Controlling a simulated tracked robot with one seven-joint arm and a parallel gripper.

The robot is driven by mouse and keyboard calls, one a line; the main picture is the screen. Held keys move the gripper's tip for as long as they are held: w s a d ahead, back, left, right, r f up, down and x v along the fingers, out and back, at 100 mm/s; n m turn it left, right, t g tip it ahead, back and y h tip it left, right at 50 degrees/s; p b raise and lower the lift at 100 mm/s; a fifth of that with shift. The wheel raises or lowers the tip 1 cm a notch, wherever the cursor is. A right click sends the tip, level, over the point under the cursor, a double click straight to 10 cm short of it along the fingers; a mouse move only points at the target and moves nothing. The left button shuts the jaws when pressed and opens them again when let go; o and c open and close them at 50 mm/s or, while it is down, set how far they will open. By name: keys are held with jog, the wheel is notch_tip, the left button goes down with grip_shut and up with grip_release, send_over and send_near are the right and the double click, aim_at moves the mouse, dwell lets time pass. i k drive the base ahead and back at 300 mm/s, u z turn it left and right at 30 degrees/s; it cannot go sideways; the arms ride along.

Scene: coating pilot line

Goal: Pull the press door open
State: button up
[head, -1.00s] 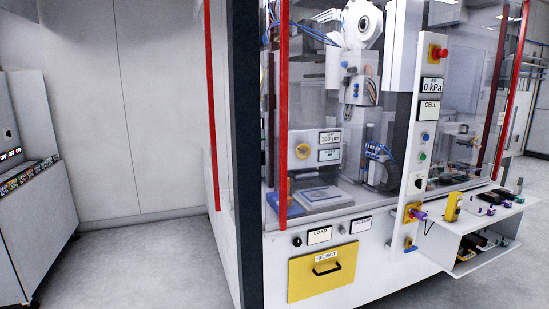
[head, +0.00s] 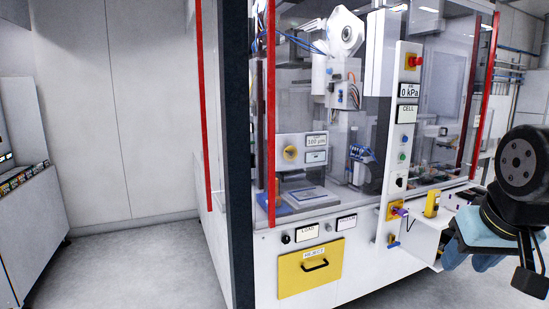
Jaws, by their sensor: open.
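The press cell stands in the middle and right of the head view behind clear panels with red edge strips. The clear front panel (head: 328,165), with a red strip at its left edge, looks shut and covers the press (head: 302,155) with its yellow knob; I cannot tell for sure which panel is the press door. My gripper (head: 492,258) is at the lower right, in front of the side shelf and well apart from the panel. It is open, with nothing seen between its fingers; the arm hides part of the shelf.
A yellow reject drawer (head: 309,269) with a black handle is below the panel. A control column (head: 402,140) carries a red stop button and a yellow switch (head: 396,211) with a purple piece. A grey cabinet (head: 30,225) stands far left. The floor (head: 130,270) between is clear.

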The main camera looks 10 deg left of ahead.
aim_at(271, 222)
jog(key=u, duration=0.1)
jog(key=i, duration=1)
jog(key=z, duration=0.1)
